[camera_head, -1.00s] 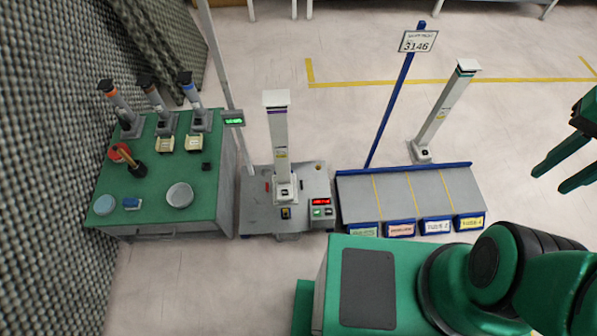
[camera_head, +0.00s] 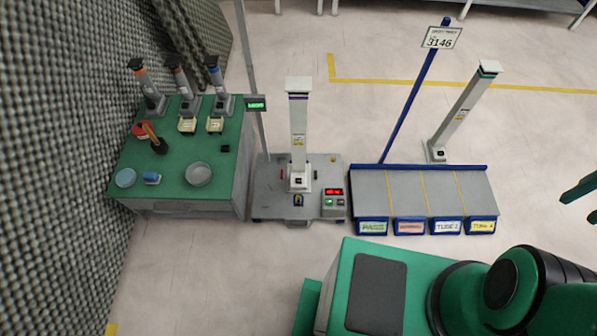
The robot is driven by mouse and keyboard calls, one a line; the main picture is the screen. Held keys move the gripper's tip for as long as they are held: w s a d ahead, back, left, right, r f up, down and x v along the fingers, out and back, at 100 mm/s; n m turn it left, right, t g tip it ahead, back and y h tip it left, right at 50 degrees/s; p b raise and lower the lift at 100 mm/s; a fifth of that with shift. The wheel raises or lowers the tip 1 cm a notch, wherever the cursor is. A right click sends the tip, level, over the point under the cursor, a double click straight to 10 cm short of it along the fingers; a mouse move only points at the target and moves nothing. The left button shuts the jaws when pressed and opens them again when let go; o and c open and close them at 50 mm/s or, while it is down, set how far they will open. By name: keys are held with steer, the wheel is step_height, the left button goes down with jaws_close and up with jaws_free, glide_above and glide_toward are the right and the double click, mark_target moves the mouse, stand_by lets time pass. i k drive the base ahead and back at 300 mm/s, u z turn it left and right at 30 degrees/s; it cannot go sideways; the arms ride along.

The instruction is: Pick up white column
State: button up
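A white column (camera_head: 299,135) with a purple band near its top stands upright on a grey platform (camera_head: 268,200) at the middle of the view. A second white column (camera_head: 462,112) with a dark green band stands on the floor behind the sorting rack and looks tilted to the right. My gripper (camera_head: 580,205) shows only as two green fingertips at the right edge. They are apart with nothing seen between them, well away from both columns; the rest of it is out of frame.
A green table (camera_head: 215,180) at left holds several grey columns, a dish and small items. The sorting rack (camera_head: 405,185) has labelled bins in front and a blue post with a "3146" sign (camera_head: 441,38). A foam wall (camera_head: 60,150) borders the left. Open floor lies behind.

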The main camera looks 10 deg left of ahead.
mark_target(298, 174)
steer(key=u, duration=0.05)
steer(key=k, duration=1.45)
steer(key=u, duration=0.95)
steer(key=i, duration=1.5)
steer(key=z, duration=0.05)
